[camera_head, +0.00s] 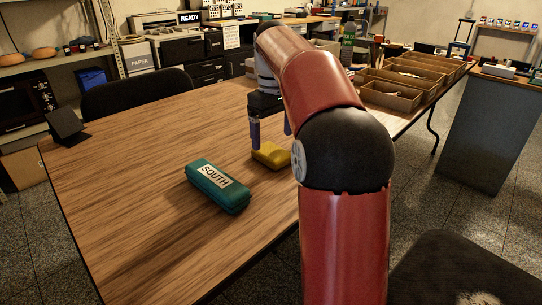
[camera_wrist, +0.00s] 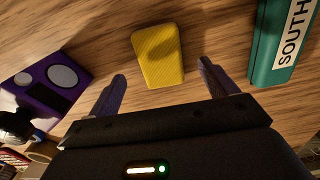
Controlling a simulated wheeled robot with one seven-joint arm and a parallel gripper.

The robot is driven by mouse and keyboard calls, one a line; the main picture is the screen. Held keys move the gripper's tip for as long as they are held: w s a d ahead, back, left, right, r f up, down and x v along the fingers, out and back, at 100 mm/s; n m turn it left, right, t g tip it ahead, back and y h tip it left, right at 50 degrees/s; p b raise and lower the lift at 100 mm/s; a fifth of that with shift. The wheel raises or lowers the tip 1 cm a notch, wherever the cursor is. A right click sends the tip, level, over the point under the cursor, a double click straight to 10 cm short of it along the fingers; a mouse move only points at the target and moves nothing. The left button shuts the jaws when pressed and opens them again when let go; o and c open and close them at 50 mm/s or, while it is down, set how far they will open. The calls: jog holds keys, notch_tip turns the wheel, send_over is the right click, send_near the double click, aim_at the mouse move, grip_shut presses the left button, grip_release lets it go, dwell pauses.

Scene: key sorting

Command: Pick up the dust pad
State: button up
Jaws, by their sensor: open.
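The dust pad appears to be the yellow block (camera_head: 268,156) lying flat on the wooden table. It also shows in the wrist view (camera_wrist: 158,57), ahead of my fingers and in line with the gap between them. My gripper (camera_head: 271,138) is open and empty, with its fingers pointing down just above the pad. In the wrist view my two purple fingers (camera_wrist: 162,72) are spread wider than the pad. I cannot tell the exact height left between the fingertips and the pad.
A teal case marked SOUTH (camera_head: 217,186) lies left of the pad; it is right in the wrist view (camera_wrist: 283,40). A purple box with round discs (camera_wrist: 46,84) lies on the other side. Cardboard trays (camera_head: 390,95) fill the table's far right.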

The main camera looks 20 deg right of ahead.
aim_at(272, 151)
notch_tip(272, 151, down, 5)
jog(key=shift+w+r+b, duration=0.1)
jog(key=shift+r+b, duration=0.05)
jog(key=shift+b, duration=0.2)
jog(key=c, duration=1.1)
jog(key=shift+o, duration=0.2)
notch_tip(272, 151, up, 10)
jog(key=p, duration=0.2)
jog(key=o, duration=0.4)
jog(key=c, duration=0.3)
jog(key=shift+c, duration=0.2)
